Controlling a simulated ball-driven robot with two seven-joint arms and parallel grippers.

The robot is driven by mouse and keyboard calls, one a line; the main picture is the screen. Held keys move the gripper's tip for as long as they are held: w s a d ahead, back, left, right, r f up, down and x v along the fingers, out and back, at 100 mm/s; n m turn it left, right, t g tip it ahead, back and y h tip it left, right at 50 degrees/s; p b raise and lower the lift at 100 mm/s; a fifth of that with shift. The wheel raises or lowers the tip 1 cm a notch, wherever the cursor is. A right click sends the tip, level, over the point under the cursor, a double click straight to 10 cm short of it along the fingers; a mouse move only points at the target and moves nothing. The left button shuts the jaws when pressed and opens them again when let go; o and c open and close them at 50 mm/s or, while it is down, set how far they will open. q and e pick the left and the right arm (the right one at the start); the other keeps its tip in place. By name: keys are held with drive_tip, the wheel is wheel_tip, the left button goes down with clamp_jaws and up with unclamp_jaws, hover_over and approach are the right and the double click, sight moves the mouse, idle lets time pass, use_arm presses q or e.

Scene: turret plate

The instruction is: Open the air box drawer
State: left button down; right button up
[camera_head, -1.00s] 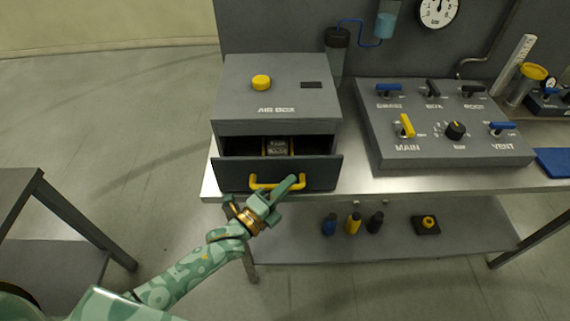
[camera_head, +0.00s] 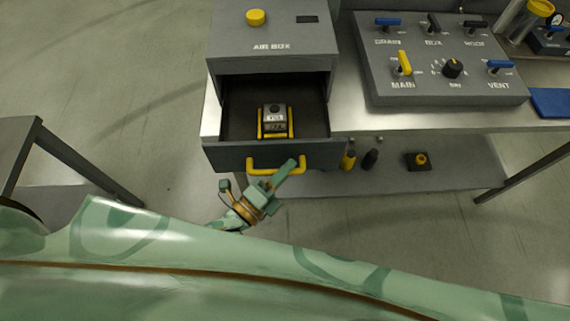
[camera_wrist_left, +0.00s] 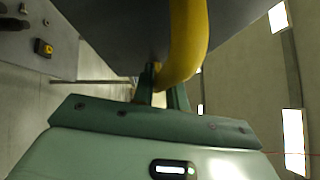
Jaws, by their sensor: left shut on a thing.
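The grey air box (camera_head: 272,38) stands on the left end of the bench. Its drawer (camera_head: 230,157) is pulled well out, and a yellow-and-black device (camera_head: 275,121) lies inside it. The yellow drawer handle (camera_head: 252,162) runs across the drawer front; it also shows large in the left wrist view (camera_wrist_left: 188,40). My left gripper (camera_head: 276,178) is at the right part of the handle, shut on it. In the left wrist view its fingers (camera_wrist_left: 163,90) close around the handle, against the dark drawer front (camera_wrist_left: 110,30). My right gripper is not in view.
A control panel (camera_head: 440,88) with levers and a knob stands right of the air box. Small bottles and a yellow-topped block (camera_head: 419,161) sit on the lower shelf (camera_head: 450,175). A dark table (camera_head: 22,150) stands at the left. My arm covers the bottom.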

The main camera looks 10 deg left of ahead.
use_arm(q)
drive_tip(key=shift+f, duration=0.1)
drive_tip(key=c, duration=1.4)
unclamp_jaws()
drive_tip(key=b+v, duration=0.1)
drive_tip(key=v, duration=1.5)
drive_tip(key=shift+a+b, duration=0.15)
drive_tip(key=shift+b, duration=0.2)
